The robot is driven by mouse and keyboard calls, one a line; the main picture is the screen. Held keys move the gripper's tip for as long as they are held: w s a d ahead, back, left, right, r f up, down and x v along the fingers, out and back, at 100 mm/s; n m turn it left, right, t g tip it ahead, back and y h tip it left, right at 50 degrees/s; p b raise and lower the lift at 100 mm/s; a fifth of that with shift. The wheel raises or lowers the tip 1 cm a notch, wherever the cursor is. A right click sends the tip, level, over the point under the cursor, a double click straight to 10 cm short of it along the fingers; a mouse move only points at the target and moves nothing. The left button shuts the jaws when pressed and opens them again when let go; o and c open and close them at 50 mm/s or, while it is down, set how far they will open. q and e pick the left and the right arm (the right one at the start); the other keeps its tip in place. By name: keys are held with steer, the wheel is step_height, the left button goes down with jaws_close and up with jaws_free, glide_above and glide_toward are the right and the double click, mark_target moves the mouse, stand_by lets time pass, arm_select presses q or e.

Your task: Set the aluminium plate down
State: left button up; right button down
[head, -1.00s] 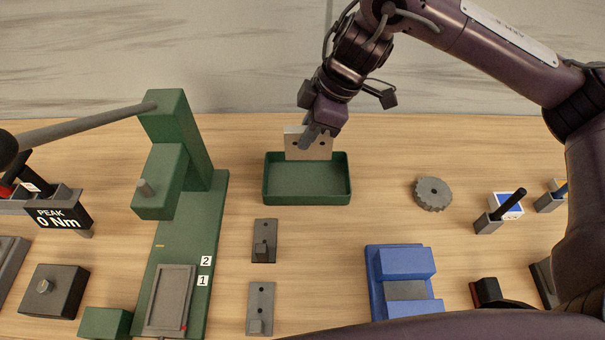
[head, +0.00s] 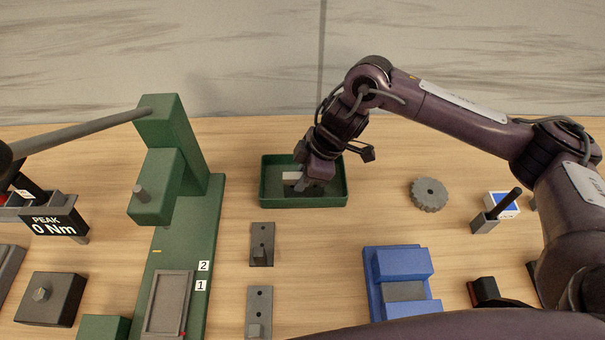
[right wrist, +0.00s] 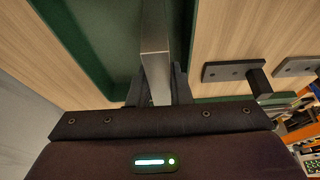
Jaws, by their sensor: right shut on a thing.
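The aluminium plate (head: 291,177) is in the grip of my right gripper (head: 303,186) and is down inside the green tray (head: 270,203). Most of the plate is hidden behind the gripper in the head view. In the right wrist view the plate (right wrist: 156,45) shows edge-on as a pale metal strip between the two fingers, with the tray (right wrist: 112,60) around it. I cannot tell whether the plate touches the tray floor. My left gripper is not in view.
A green press (head: 195,225) stands left of the tray. Small grey brackets (head: 261,245) lie in front of it. A blue fixture (head: 400,268) and a grey gear (head: 429,195) are to the right. Bare table surrounds the tray.

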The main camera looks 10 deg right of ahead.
steer(key=c, duration=1.3)
jaws_free()
steer(key=shift+f, duration=0.1)
steer(key=v, duration=1.2)
steer(key=shift+s, duration=0.1)
